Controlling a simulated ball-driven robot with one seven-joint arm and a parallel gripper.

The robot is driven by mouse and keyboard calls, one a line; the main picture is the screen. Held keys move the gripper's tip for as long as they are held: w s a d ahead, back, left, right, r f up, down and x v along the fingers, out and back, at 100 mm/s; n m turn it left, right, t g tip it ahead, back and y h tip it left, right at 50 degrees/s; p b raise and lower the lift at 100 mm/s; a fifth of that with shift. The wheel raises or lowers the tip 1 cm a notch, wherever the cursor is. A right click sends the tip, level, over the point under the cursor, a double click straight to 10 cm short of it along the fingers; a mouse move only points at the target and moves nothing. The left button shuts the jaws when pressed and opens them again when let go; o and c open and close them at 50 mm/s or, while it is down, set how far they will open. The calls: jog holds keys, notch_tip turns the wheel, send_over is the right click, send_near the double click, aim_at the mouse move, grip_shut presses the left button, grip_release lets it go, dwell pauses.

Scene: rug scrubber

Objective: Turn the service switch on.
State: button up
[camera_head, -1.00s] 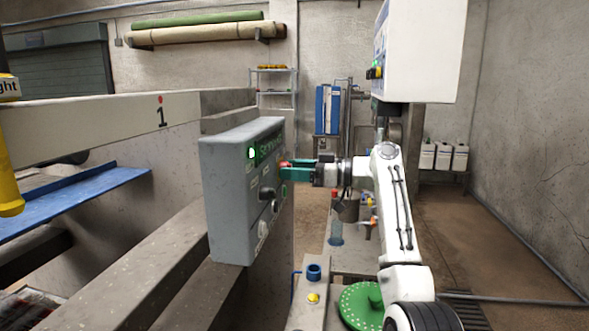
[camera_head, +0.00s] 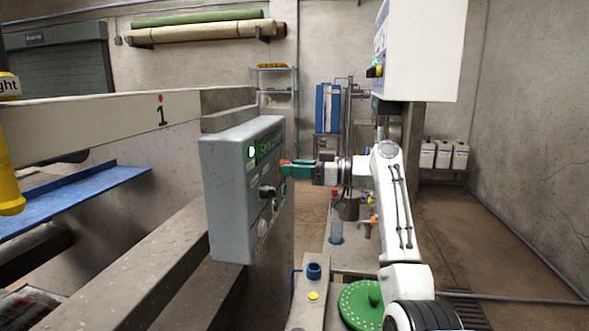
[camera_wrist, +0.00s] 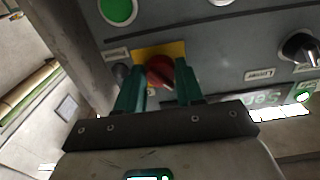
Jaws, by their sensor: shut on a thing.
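The grey control box (camera_head: 225,200) stands on the concrete beam in the middle of the head view. My gripper (camera_head: 284,168) reaches its front panel from the right, with green fingers at the panel's upper part. In the wrist view, my gripper (camera_wrist: 157,82) has its two green fingers on either side of a red rotary switch (camera_wrist: 161,71) on a yellow plate (camera_wrist: 174,50). The fingers are shut on this red switch. Its pointer end is partly between the fingers. The small label beside it is too blurred to read.
A black knob (camera_wrist: 299,48) and a green button (camera_wrist: 117,10) share the panel. A green lamp (camera_head: 252,152) glows on it. A white cabinet (camera_head: 420,50) hangs at the upper right. A green disc (camera_head: 356,302) lies low. Floor at the right is clear.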

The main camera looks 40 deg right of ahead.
jog(key=shift+s+r+m+p, duration=0.1)
jog(key=shift+r+m+p, duration=0.05)
jog(key=shift+m+p, duration=6.5)
jog(key=m+b, duration=0.2)
jog(key=shift+m, duration=0.35)
jog(key=o, duration=1)
jog(key=shift+o, duration=0.2)
jog(key=b+v, duration=0.3)
jog(key=v, duration=0.7)
jog(key=shift+s+d, duration=0.25)
jog(key=shift+s, duration=0.05)
